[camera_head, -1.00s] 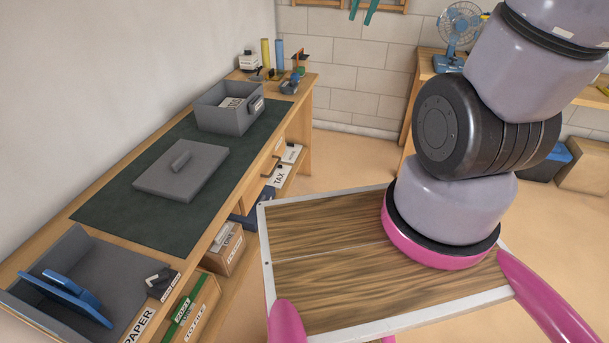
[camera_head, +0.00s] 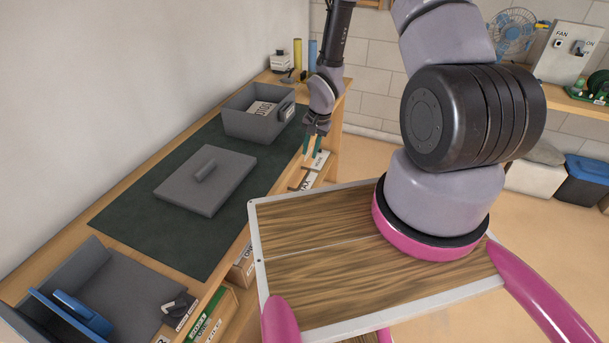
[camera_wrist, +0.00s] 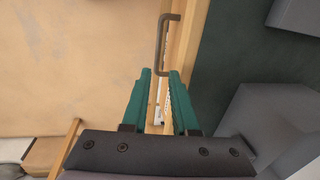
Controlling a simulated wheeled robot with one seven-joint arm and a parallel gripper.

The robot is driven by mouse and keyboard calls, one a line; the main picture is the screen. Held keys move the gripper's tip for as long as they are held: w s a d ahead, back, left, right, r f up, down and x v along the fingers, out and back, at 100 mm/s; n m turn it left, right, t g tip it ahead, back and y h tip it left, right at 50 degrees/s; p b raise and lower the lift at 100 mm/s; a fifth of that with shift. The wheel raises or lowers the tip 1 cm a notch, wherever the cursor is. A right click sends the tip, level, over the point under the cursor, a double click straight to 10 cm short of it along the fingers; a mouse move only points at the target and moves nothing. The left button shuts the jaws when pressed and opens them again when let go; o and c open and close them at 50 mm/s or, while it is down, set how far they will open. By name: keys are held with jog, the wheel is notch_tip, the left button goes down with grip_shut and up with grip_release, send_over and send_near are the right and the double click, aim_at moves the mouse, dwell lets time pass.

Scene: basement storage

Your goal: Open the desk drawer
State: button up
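The wooden desk (camera_head: 180,122) runs along the left wall with a dark green mat on top. My gripper (camera_head: 311,148) hangs beside the desk's front edge near its far end, teal fingers pointing down. In the wrist view my gripper (camera_wrist: 160,73) is open, with a gap between its fingers. A dark bar handle (camera_wrist: 164,42) shows there along the desk's front edge. Its near end appears close to the fingertips; I cannot tell whether it lies between them or touches them. The drawer front is mostly hidden by my arm in the head view.
On the desk are a grey open box (camera_head: 258,122), a grey lid (camera_head: 205,182) and a grey tray (camera_head: 115,290) with a blue item. Labelled boxes (camera_head: 208,318) stand below. My wood-topped base is close to the desk front. Floor to the right is open.

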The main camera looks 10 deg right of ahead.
aim_at(304, 178)
jog(key=f, duration=0.3)
jog(key=a+f, duration=0.1)
jog(key=f, duration=0.7)
jog(key=shift+w+a+f, duration=0.2)
jog(key=shift+w+a, duration=0.15)
grip_shut()
dwell(0.9)
